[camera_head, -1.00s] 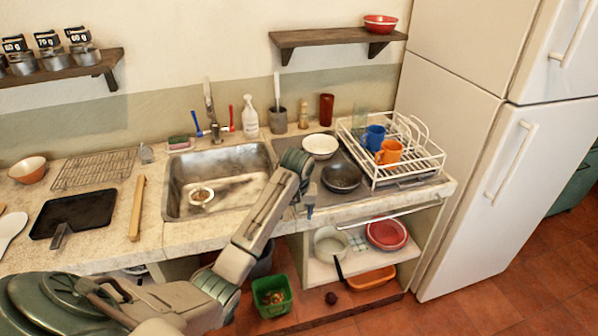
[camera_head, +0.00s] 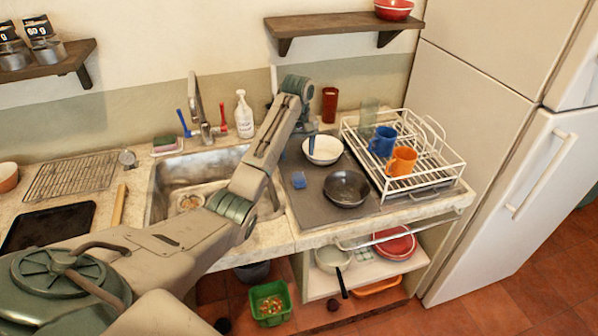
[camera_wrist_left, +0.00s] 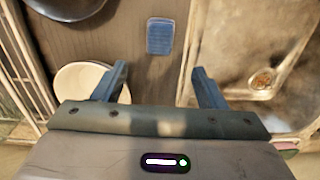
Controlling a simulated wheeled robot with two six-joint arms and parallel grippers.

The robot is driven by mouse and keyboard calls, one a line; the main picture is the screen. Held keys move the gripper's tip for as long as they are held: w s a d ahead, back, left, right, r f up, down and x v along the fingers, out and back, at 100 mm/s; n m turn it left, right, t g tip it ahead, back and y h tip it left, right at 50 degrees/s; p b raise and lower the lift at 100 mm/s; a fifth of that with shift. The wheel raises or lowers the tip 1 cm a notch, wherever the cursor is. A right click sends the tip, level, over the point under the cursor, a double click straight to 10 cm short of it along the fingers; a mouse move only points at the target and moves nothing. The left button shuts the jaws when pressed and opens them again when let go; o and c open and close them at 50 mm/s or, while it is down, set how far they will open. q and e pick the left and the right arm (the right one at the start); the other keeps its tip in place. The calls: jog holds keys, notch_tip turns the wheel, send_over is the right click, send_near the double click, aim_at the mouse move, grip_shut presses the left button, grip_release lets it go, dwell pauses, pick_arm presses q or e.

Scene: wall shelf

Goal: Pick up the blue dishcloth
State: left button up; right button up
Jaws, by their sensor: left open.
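The blue dishcloth (camera_head: 298,179) looks like a small flat blue rectangle. It lies on the dark grey mat (camera_head: 315,205) between the sink and the black bowl. It also shows in the left wrist view (camera_wrist_left: 160,36) at the top middle, beyond the fingertips and roughly centred between them. My left gripper (camera_head: 298,148) is open and empty, above the back of the mat near the white bowl. Its two blue fingers also show in the left wrist view (camera_wrist_left: 159,72), apart from the cloth. My right gripper is not in view.
A white bowl (camera_head: 322,149) and a black bowl (camera_head: 347,187) stand close to the cloth. A dish rack (camera_head: 440,166) with a blue mug (camera_head: 383,141) and orange mug (camera_head: 401,161) is to the right. The sink (camera_head: 168,200) is to the left, partly behind my arm.

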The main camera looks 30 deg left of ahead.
pick_arm(q)
send_over(298, 175)
jog(key=f, duration=0.4)
jog(key=shift+s+d+f+p, duration=0.1)
jog(key=shift+s+f+p, duration=0.15)
jog(key=shift+p, duration=0.15)
jog(key=f+p, duration=0.1)
jog(key=f, duration=0.1)
jog(key=f+p, duration=0.1)
jog(key=f, duration=0.1)
jog(key=shift+w+f, duration=0.2)
jog(key=shift+f, duration=0.5)
jog(key=shift+c, duration=0.3)
jog(key=c, duration=1)
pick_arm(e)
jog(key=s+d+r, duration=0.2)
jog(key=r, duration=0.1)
